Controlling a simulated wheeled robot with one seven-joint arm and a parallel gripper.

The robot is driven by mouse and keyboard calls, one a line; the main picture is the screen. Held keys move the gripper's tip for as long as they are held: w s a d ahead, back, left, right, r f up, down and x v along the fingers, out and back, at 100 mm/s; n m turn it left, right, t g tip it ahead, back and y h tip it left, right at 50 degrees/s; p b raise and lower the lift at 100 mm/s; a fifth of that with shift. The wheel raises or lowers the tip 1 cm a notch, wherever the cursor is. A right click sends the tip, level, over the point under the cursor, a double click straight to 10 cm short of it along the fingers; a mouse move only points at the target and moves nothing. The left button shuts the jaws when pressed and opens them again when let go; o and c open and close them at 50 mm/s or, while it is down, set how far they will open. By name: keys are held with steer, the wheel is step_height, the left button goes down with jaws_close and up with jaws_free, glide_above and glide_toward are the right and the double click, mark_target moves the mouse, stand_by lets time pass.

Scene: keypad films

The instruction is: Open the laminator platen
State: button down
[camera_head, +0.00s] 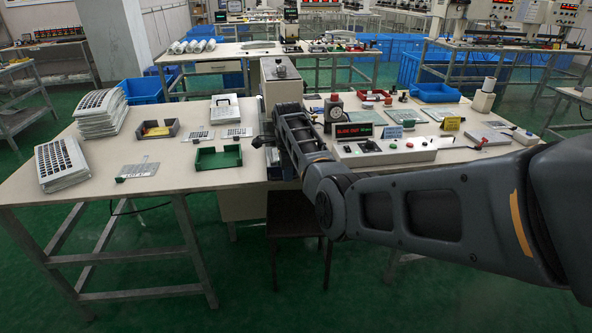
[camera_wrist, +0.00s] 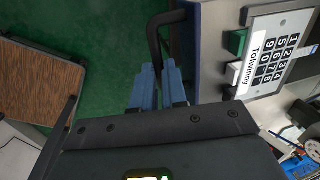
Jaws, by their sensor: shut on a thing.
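In the wrist view, my gripper (camera_wrist: 158,82) has its two blue fingers closed around a black bar-shaped handle (camera_wrist: 154,40). The handle bends at its far end towards a grey-blue machine body (camera_wrist: 186,48). In the head view, a beige boxy machine (camera_head: 284,92), which looks like the laminator, stands at the middle of the workbench. My arm reaches to its front and hides much of it, along with my fingertips. I cannot tell the platen's angle from these views.
The workbench (camera_head: 100,187) holds stacked keypad sheets (camera_head: 101,112), a grey tray (camera_head: 158,130), a green tray (camera_head: 218,157) and a control panel (camera_head: 385,151) with a red display. A brown-topped stool (camera_wrist: 45,95) stands below. A keypad sheet (camera_wrist: 281,22) lies close to my gripper.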

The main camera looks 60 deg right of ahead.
steer(key=c, duration=1.2)
jaws_free()
steer(key=shift+o, duration=0.2)
steer(key=shift+r, duration=0.1)
step_height(320, 180, up, 8)
steer(key=a, duration=0.1)
steer(key=shift+s+f, duration=0.25)
steer(key=shift+s, duration=0.2)
